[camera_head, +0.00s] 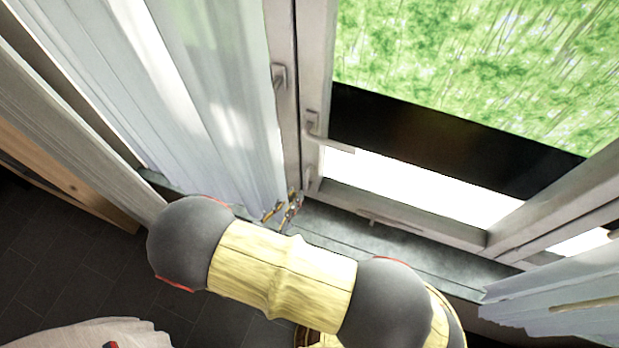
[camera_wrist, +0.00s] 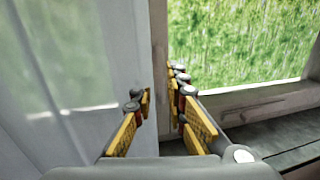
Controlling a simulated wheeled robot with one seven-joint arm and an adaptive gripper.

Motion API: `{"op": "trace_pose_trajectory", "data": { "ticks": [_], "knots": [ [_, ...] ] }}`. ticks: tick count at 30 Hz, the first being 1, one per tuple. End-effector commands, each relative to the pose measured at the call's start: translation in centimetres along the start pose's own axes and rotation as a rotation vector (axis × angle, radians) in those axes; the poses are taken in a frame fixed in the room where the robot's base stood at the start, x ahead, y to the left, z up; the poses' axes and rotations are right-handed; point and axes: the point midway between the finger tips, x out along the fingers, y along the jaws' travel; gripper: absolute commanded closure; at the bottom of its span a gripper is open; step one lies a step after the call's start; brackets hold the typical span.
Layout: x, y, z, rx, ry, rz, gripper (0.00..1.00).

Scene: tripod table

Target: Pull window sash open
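The window sash (camera_head: 315,60) has a pale frame around a large pane, with greenery outside. A lever handle (camera_head: 335,147) sticks out from its left upright, and the frame's lower rail runs along the sill. My gripper (camera_head: 283,212) is near the sash's lower left corner, just above the sill by the curtain. In the wrist view my gripper (camera_wrist: 162,88) has its yellow-padded fingers apart, with the pale upright of the sash frame (camera_wrist: 159,45) showing between and beyond the tips. Contact with the frame cannot be told. No handle is clear in the wrist view.
A sheer white curtain (camera_head: 185,90) hangs to the left, close to my gripper. Another curtain (camera_head: 560,295) is at the lower right. The grey sill (camera_head: 400,250) runs below the window. A wooden piece (camera_head: 60,180) stands at the left over a dark tiled floor (camera_head: 60,270).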

Motion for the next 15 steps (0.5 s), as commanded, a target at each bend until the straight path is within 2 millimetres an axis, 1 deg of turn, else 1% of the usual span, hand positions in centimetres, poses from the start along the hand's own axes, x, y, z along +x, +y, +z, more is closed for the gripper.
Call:
{"op": "trace_pose_trajectory", "data": {
  "ticks": [9, 15],
  "knots": [
    [4.5, -0.2, 0.1, -0.001, 0.002, -0.007, 0.86],
    [6.7, -0.2, 0.0, -0.001, 0.002, -0.006, 0.86]
  ]
}}
